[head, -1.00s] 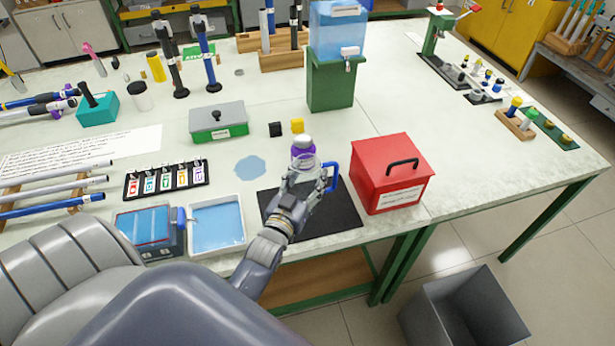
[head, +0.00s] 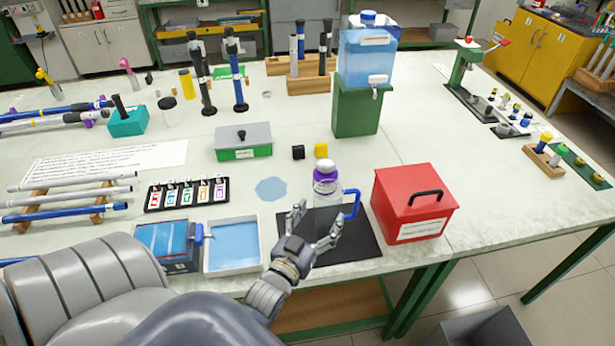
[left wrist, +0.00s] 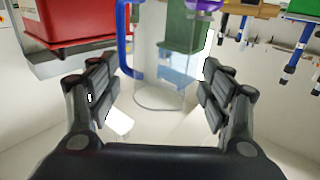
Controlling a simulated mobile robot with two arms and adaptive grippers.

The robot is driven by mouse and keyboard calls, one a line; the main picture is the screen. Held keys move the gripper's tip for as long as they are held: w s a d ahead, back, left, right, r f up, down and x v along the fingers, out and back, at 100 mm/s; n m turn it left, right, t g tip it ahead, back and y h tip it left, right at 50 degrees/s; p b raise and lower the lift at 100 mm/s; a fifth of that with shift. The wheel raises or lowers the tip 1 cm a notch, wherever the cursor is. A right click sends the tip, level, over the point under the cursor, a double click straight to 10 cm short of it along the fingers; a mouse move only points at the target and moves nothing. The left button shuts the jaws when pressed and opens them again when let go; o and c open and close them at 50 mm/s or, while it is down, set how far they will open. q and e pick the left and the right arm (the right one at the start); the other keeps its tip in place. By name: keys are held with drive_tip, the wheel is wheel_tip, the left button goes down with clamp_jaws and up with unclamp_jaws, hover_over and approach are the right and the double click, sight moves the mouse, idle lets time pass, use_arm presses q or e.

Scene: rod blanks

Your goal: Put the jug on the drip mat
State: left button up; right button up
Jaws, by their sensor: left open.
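The clear jug (head: 327,199) has a purple collar, a white cap and a blue handle on its right. In the head view it appears upright over the black drip mat (head: 358,246), with its base partly hidden by my fingers. My left gripper (head: 318,224) is open at the jug's near side, with fingers spread. In the left wrist view the jug (left wrist: 160,92) and its blue handle stand upright beyond the open left fingers (left wrist: 158,92), with a gap to either side. My right gripper is not in view.
A red box (head: 408,205) stands just right of the mat. A green-stand water tank (head: 357,105) is behind. A puddle (head: 271,189) and a white tray of blue liquid (head: 233,245) lie left.

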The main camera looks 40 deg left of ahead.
use_arm(q)
drive_tip(key=s+d+b, duration=0.1)
drive_tip(key=s, duration=0.5)
drive_tip(key=shift+s+d, duration=0.15)
drive_tip(key=shift+s, duration=0.1)
